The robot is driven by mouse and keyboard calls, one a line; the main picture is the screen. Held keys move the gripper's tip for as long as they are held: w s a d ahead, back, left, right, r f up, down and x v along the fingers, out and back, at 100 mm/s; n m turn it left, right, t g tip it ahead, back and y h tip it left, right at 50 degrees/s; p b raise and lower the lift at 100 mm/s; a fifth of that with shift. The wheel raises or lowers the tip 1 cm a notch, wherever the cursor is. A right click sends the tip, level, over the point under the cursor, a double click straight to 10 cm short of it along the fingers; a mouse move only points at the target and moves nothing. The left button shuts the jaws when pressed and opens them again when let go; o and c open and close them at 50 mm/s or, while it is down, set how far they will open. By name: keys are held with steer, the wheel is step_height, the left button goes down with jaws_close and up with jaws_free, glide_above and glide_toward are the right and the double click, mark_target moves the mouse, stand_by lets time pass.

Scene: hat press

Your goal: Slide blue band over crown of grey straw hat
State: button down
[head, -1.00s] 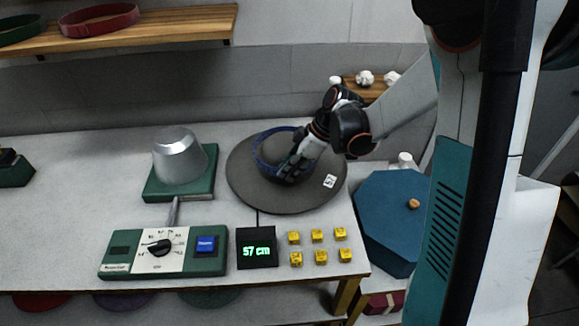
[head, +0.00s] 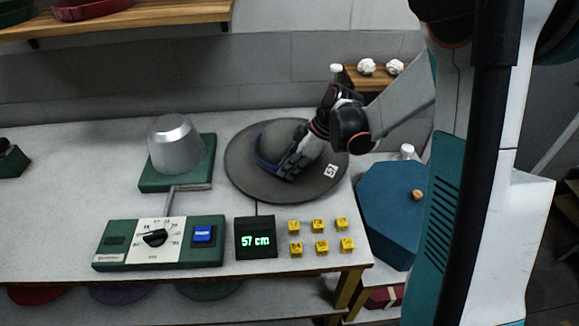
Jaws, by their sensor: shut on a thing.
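The grey straw hat (head: 244,173) lies brim down on the table, with a small white tag (head: 330,171) on its brim at the right. The blue band (head: 263,163) shows along the left and front-left side of the crown (head: 283,138), low and close to the brim. The far and right parts of the band are hidden by the crown and my gripper, so I cannot tell whether it sits level all round. My gripper (head: 291,170) reaches in from the right over the crown, shut on the band at its front side.
A metal hat block on a green press (head: 176,190) stands left. A green control box (head: 122,246), a display reading 57 cm (head: 255,238) and several yellow cubes (head: 320,247) line the front. A blue octagonal box (head: 391,215) is right. A wooden shelf (head: 165,14) hangs above.

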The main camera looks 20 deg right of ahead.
steer(key=shift+f+b, duration=0.5)
steer(key=shift+f, duration=0.1)
stand_by(0.3)
steer(key=c, duration=1.5)
jaws_free()
steer(key=shift+r, duration=0.1)
steer(key=shift+r, duration=0.1)
